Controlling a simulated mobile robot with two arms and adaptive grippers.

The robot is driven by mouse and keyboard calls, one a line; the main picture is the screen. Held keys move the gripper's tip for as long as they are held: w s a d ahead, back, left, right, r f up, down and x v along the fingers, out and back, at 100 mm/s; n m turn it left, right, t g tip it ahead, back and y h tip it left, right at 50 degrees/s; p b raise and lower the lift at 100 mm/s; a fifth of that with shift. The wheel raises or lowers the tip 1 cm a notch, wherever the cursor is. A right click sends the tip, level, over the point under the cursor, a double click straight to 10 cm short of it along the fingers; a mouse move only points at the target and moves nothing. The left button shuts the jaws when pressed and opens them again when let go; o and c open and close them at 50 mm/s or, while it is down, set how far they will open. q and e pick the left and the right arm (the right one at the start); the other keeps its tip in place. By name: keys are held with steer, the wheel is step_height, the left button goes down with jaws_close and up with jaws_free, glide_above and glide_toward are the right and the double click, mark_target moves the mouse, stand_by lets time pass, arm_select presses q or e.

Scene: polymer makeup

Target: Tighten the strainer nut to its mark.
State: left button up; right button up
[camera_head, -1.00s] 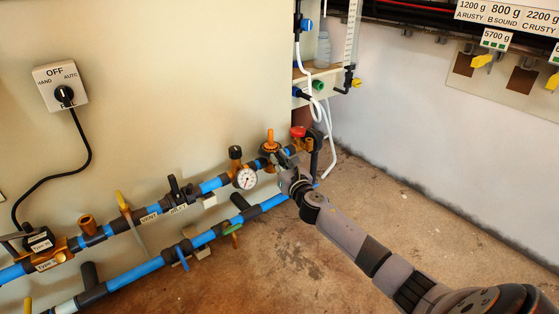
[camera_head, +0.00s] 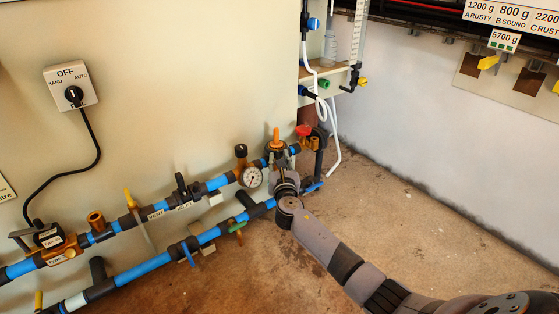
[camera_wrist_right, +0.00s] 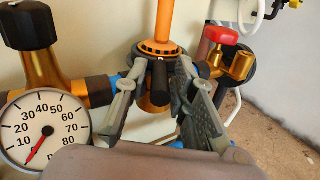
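A brass fitting with a dark toothed collar and an upright orange post (camera_head: 276,137) sits on the upper blue pipe; which part is the strainer nut, and its mark, I cannot make out. It also shows in the right wrist view, as the orange post (camera_wrist_right: 166,22) over the collar (camera_wrist_right: 160,48). My right gripper (camera_head: 282,168) is just in front of and below the collar. In the wrist view the right gripper's fingertips (camera_wrist_right: 164,68) lie on either side of the fitting's dark and brass lower body; whether they press on it is unclear. My left gripper is out of view.
A pressure gauge (camera_head: 250,177) is close on the left; in the wrist view its needle points near the low end. A red-capped brass valve (camera_head: 304,131) is close on the right. Lower blue pipe (camera_head: 146,267) runs beneath. Floor (camera_head: 400,225) at right is clear.

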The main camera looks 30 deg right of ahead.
steer(key=shift+o, duration=0.9)
steer(key=v, duration=1.2)
